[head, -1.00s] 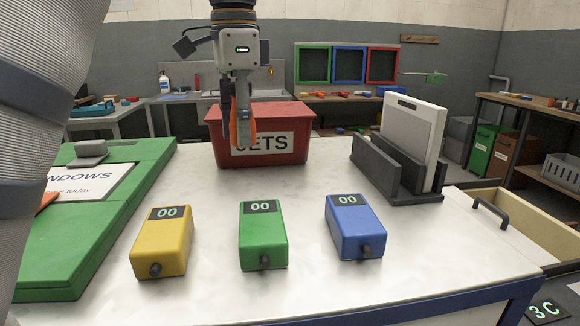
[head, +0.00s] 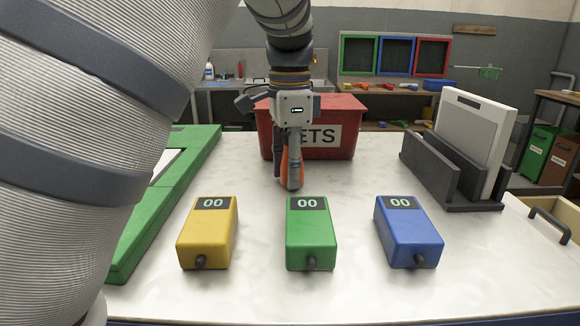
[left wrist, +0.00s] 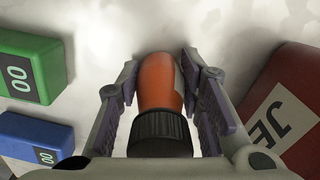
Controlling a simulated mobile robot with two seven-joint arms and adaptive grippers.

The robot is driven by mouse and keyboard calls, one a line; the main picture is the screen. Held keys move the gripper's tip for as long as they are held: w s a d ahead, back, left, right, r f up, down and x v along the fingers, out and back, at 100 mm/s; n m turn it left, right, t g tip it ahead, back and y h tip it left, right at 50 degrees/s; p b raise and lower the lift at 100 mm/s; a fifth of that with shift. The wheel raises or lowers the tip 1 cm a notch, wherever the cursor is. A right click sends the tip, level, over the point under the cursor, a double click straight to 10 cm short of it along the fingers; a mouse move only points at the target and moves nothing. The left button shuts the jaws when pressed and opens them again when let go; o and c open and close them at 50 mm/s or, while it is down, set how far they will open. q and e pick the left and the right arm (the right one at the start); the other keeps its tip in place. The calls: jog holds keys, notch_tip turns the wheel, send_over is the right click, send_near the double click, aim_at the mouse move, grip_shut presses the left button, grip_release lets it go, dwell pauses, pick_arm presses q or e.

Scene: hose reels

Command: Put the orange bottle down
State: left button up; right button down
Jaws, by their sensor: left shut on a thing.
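My left gripper (head: 289,178) is shut on the orange bottle (head: 284,169), just in front of the red bin in the head view. In the left wrist view the bottle (left wrist: 160,82) sits between both finger pads, its black ribbed cap (left wrist: 160,130) towards the camera and its orange body pointing at the white tabletop (head: 345,185). The fingers hide part of the bottle in the head view. I cannot tell whether its base touches the tabletop. My right gripper is not in view.
Yellow (head: 208,235), green (head: 311,235) and blue (head: 408,235) boxes reading "00" stand in front of the gripper. The red bin (head: 312,115) is behind it. A dark rack (head: 430,165) holding a white panel stands at right, a green board (head: 170,205) at left.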

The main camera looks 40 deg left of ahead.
aim_at(289, 132)
pick_arm(q)
jog(key=shift+f, duration=0.1)
jog(key=o, duration=1.2)
notch_tip(289, 132, up, 12)
jog(key=shift+r, duration=0.15)
